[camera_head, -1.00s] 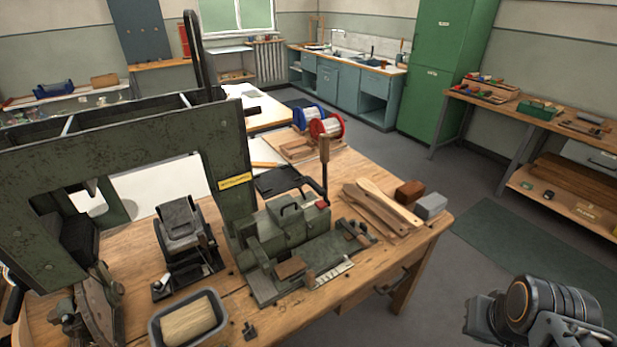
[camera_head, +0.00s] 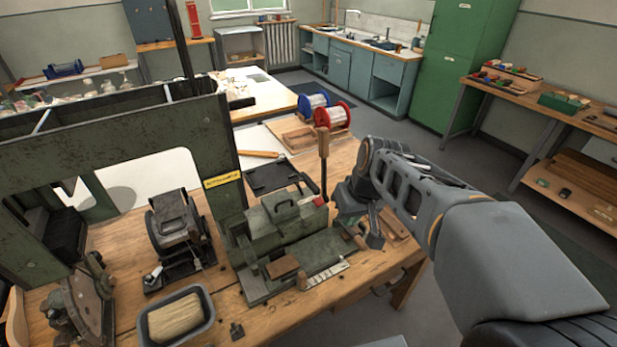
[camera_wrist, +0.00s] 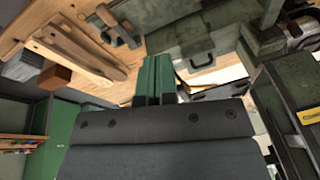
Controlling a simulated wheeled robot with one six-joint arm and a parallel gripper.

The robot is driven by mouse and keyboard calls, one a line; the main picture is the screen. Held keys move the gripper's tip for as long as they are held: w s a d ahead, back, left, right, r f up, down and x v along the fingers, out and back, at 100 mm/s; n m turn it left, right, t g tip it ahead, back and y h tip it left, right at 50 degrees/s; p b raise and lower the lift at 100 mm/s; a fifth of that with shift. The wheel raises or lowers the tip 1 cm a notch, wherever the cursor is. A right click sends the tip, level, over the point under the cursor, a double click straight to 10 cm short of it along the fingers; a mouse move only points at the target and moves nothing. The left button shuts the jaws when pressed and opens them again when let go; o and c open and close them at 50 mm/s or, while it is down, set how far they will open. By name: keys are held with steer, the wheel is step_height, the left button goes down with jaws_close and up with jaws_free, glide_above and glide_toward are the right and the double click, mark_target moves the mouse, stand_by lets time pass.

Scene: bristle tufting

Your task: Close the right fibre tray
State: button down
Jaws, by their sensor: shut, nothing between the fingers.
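The green metal machine (camera_head: 284,228) stands on the wooden bench, with a small black handle on its box part. A flat black tray-like part (camera_head: 272,177) lies behind it. I cannot tell for certain which part is the right fibre tray, or how far it is open. My gripper (camera_wrist: 153,76) is shut and empty; its green fingers show together in the wrist view. In the head view my gripper (camera_head: 371,236) is just right of the machine, above the bench's right part. The wrist view shows the machine's handled box (camera_wrist: 203,62) beyond the fingertips; contact is not visible.
An upright lever with a wooden knob (camera_head: 322,142) stands close to my gripper. The tall green frame (camera_head: 222,160) rises left of the machine. Wooden pieces (camera_wrist: 72,45) lie on the bench, partly hidden by my arm in the head view. Blue and red spools (camera_head: 333,117) stand behind.

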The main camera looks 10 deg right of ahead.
steer(key=w+d+r+n+y+p, duration=0.1)
steer(key=w+d+r+n+y, duration=0.2)
steer(key=w, duration=0.4)
steer(key=w+d+r+n+y+p, duration=0.1)
steer(key=w+d+y, duration=0.1)
steer(key=w+d, duration=0.45)
steer(key=w+a+f+p, duration=0.2)
steer(key=a+f, duration=0.5)
steer(key=a, duration=0.3)
steer(key=shift+a+f+p, duration=0.25)
steer(key=shift+a+p, duration=0.05)
steer(key=shift+a, duration=0.05)
steer(key=shift+w, duration=0.1)
